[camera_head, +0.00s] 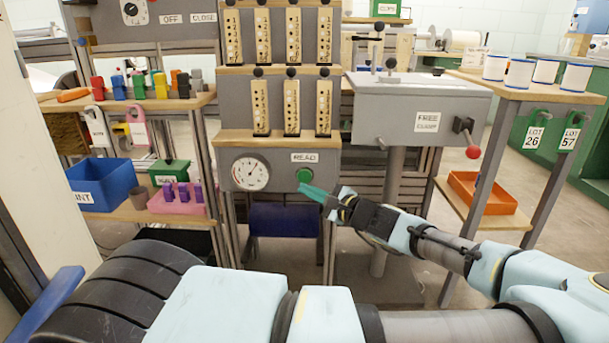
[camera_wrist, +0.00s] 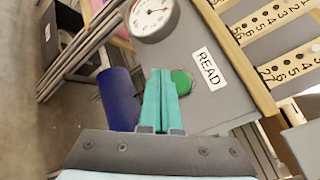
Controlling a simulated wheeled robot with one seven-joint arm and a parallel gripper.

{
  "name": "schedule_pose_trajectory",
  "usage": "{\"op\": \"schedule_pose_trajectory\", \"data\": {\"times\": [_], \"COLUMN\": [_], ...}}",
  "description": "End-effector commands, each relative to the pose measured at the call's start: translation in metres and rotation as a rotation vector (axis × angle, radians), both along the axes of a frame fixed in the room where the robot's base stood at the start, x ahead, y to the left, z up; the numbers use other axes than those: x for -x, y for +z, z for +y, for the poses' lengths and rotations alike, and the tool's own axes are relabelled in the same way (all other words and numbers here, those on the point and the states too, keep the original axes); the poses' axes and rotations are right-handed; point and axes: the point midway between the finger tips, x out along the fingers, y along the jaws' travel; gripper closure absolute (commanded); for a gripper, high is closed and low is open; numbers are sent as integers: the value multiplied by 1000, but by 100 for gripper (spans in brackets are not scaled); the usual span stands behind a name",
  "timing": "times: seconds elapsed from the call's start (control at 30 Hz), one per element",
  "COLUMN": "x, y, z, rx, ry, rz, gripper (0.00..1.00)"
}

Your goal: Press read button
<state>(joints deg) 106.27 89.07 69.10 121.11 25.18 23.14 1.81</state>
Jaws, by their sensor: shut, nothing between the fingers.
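The green read button (camera_head: 305,175) sits on the grey panel below the READ label (camera_head: 305,158), to the right of a round dial gauge (camera_head: 250,173). In the wrist view the button (camera_wrist: 181,82) lies just right of the fingertips, beside the READ label (camera_wrist: 209,69). My gripper (camera_head: 302,187) has its teal fingers together with nothing between them. In the head view the tips are just below the button. The wrist view shows my gripper (camera_wrist: 160,72) over the panel at the button's left edge. I cannot tell whether the tips touch it.
Number strips (camera_head: 291,105) stand above the panel. A FREE CLAMP box (camera_head: 420,110) with a red-knobbed lever (camera_head: 472,152) stands to the right. A blue bin (camera_head: 102,183) and a pink tray (camera_head: 176,202) are on the left shelf.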

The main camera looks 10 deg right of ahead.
Motion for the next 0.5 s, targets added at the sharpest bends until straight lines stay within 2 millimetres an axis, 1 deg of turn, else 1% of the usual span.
{"op": "schedule_pose_trajectory", "data": {"times": [0.1,0.23,0.5], "x": [12,21,25], "y": [2,2,0], "z": [2,4,5], "rx": [-1,-2,-1], "ry": [-1,0,1], "rz": [0,0,0], "gripper": [100,100,100]}}
